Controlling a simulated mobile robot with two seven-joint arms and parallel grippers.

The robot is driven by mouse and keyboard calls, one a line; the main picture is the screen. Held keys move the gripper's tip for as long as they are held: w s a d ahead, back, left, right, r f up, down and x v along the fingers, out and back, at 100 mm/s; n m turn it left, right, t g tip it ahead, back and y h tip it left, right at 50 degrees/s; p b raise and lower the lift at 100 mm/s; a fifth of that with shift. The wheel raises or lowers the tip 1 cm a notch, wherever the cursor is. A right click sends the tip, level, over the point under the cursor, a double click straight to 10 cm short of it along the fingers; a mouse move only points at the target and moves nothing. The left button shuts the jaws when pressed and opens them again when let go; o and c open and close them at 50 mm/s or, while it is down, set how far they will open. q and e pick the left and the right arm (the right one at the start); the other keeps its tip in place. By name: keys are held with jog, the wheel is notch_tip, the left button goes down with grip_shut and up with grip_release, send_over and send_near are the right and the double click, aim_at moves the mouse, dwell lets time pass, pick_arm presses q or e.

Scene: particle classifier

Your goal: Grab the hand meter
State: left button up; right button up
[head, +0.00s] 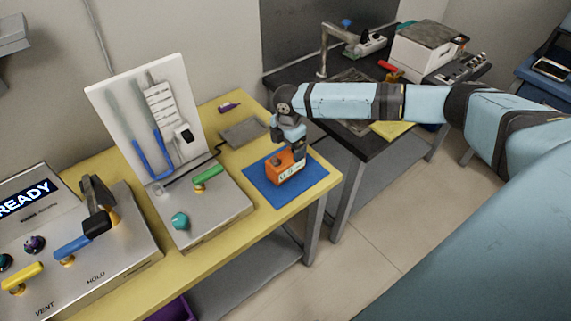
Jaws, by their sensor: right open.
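The hand meter, a small orange box with a pale front face (287,172), stands on a blue mat (261,186) near the right end of the yellow table. My right gripper (292,150) points down directly over the orange meter, at or very close to its top. The gripper hides part of the meter's top, and I cannot tell whether the fingers touch it. The right gripper is open. My left gripper is not in view.
A panel with a READY display (27,199) and levers stands at the left. Beside it is a white-backed station (122,113) with a green handle (208,174). A grey pad (243,132) lies behind the mat. A dark sink counter (357,137) stands at the right.

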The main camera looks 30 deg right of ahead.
aim_at(285, 157)
jog(key=f, duration=0.2)
jog(key=a+f, duration=0.1)
jog(key=f, duration=0.1)
jog(key=shift+f+p, duration=0.35)
jog(key=shift+f, duration=0.4)
jog(key=c, duration=1.3)
